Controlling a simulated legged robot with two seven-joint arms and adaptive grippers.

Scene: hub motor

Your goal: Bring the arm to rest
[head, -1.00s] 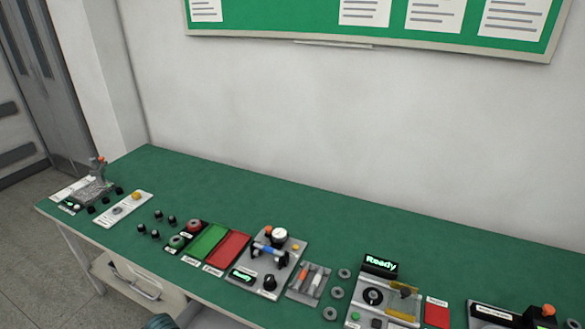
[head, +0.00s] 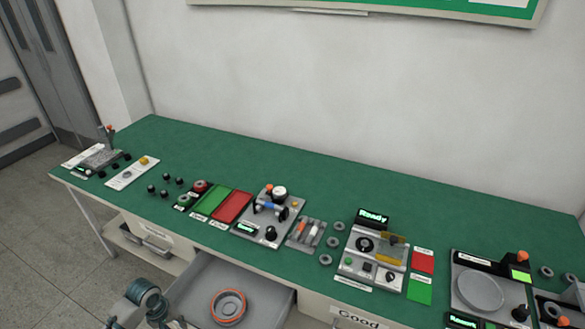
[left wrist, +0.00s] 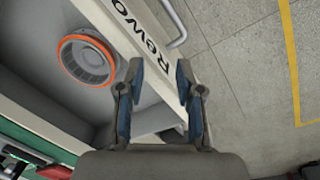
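My left gripper (left wrist: 160,72) is open and empty in the left wrist view, its two fingers apart over the front edge of an open grey drawer (left wrist: 155,115) marked "Rework". A round grey part with an orange rim (left wrist: 87,60) lies inside that drawer, to the left of the fingers and apart from them. In the head view the same drawer (head: 195,290) stands out below the bench, with the orange-rimmed part (head: 228,306) in it. Teal-ringed links at the bottom left look like my left arm; its fingers cannot be made out there. My right gripper is not in view.
The green bench (head: 330,180) carries several fixtures along its front, among them one with a "Ready" display (head: 372,218) and a round grey plate (head: 480,290). A drawer marked "Good" (head: 355,318) is at the bottom. Floor is clear at the left.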

